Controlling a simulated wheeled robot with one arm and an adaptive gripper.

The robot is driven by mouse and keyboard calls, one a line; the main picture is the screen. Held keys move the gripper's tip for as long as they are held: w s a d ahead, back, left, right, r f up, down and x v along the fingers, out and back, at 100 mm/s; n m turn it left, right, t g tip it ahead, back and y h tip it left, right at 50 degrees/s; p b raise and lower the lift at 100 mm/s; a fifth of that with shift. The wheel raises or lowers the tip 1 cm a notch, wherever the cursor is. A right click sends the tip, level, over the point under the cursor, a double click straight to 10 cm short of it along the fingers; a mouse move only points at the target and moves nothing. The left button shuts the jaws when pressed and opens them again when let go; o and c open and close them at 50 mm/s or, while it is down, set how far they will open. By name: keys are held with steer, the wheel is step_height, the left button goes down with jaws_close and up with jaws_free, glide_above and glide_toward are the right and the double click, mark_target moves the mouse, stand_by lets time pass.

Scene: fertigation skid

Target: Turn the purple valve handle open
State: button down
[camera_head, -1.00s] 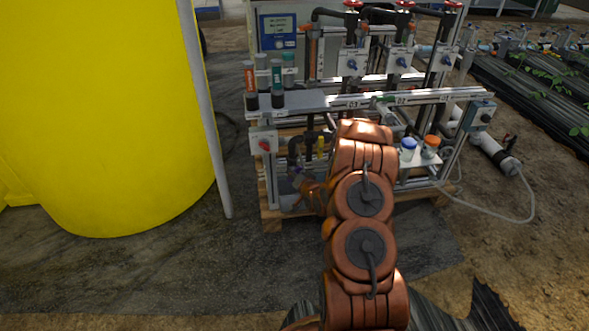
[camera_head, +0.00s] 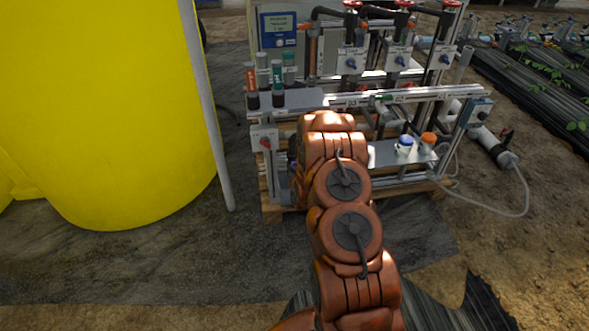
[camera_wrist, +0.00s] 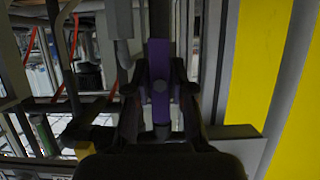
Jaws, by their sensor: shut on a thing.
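The purple valve handle (camera_wrist: 158,72) shows in the middle of the wrist view as a flat purple bar with a bolt in it. My gripper (camera_wrist: 158,95) has one dark finger on each side of the bar and is shut on it. In the head view my copper-coloured arm reaches to the lower left part of the skid (camera_head: 385,98). The arm hides my gripper and nearly all of the handle there. The valve body cannot be made out clearly.
A large yellow tank (camera_head: 105,110) with a grey post (camera_head: 205,110) stands left of the skid. A box with a red knob (camera_head: 265,140) sits close to the arm's left. Bottles with blue and orange caps (camera_head: 428,140) stand on a shelf to the right.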

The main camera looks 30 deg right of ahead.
stand_by(0.4)
steer(key=c, duration=1.1)
jaws_free()
steer(key=shift+d, duration=0.1)
steer(key=shift+v, duration=6.05)
steer(key=shift+w, duration=0.1)
